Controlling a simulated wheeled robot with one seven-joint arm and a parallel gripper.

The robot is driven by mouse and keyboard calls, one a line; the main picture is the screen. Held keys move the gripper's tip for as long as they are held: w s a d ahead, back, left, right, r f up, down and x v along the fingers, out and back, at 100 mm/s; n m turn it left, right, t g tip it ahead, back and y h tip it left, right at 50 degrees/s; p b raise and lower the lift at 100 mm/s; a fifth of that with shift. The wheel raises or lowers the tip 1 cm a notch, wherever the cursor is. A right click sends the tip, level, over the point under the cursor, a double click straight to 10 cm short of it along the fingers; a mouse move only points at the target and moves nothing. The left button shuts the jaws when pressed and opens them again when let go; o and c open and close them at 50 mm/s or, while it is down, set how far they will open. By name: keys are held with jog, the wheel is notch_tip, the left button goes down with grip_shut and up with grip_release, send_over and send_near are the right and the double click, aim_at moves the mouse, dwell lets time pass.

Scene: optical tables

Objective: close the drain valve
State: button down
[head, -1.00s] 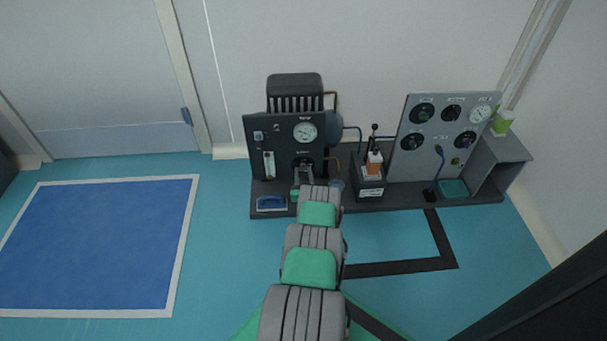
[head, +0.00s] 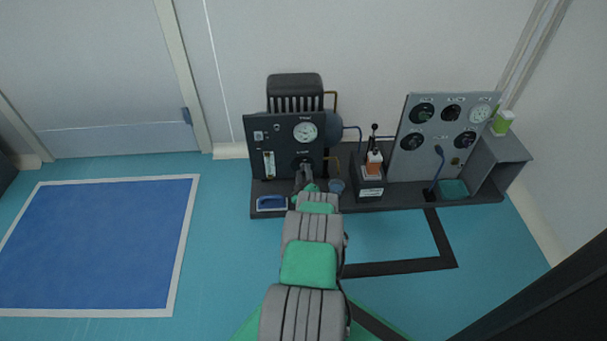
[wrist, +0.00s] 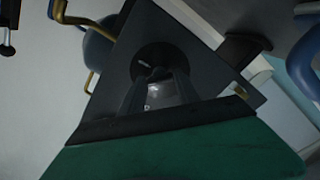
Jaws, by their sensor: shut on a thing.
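The dark panel (head: 254,140) at the left end of the bench carries a round gauge (head: 305,131) and, below it, a dark round knob on a black disc (wrist: 152,62). My gripper (head: 306,167) reaches the panel at that knob, under the gauge. In the wrist view my gripper (wrist: 158,78) has its fingers together on the knob (wrist: 160,92), which they largely hide. Whether this knob is the drain valve cannot be read; its label is too small.
A grey gauge panel (head: 440,135) stands further right. The floor in front is open.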

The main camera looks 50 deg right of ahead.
jog(key=shift+n+b, duration=0.7)
jog(key=shift+n, duration=3.5)
jog(key=c, duration=0.9)
grip_release()
jog(key=p+v, duration=0.3)
jog(key=v, duration=0.5)
jog(key=shift+p, duration=0.3)
